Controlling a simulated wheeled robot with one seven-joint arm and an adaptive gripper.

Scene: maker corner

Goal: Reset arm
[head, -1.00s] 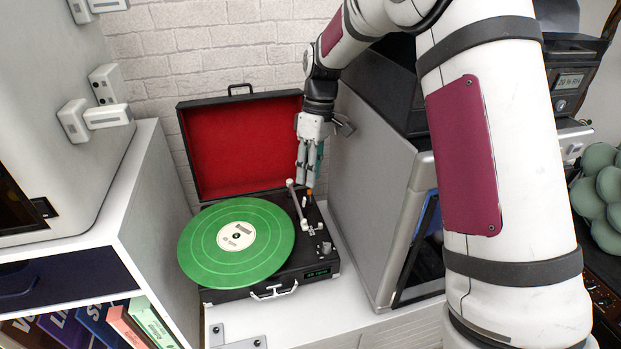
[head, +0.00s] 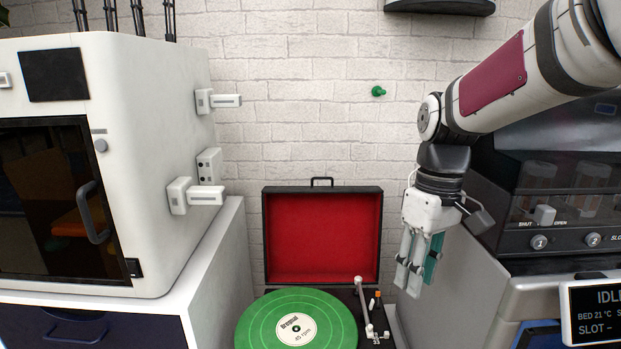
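My gripper (head: 411,281) hangs pointing down at the right of the open record player, above the level of its deck. Its grey fingers are in view, but the side angle does not show whether there is a gap between them. A teal piece (head: 434,258) shows behind or beside the fingers; I cannot tell whether it is held. The record player (head: 322,238) has its red-lined lid up. A green record (head: 259,325) lies on its platter. The white tonearm (head: 361,300) stands at the platter's right side.
A white cabinet-like machine (head: 155,150) with a dark door and side brackets stands at the left. A grey machine (head: 510,290) with a slot display stands at the right. A green knob (head: 378,91) is on the brick wall. A dark shelf (head: 440,5) hangs above.

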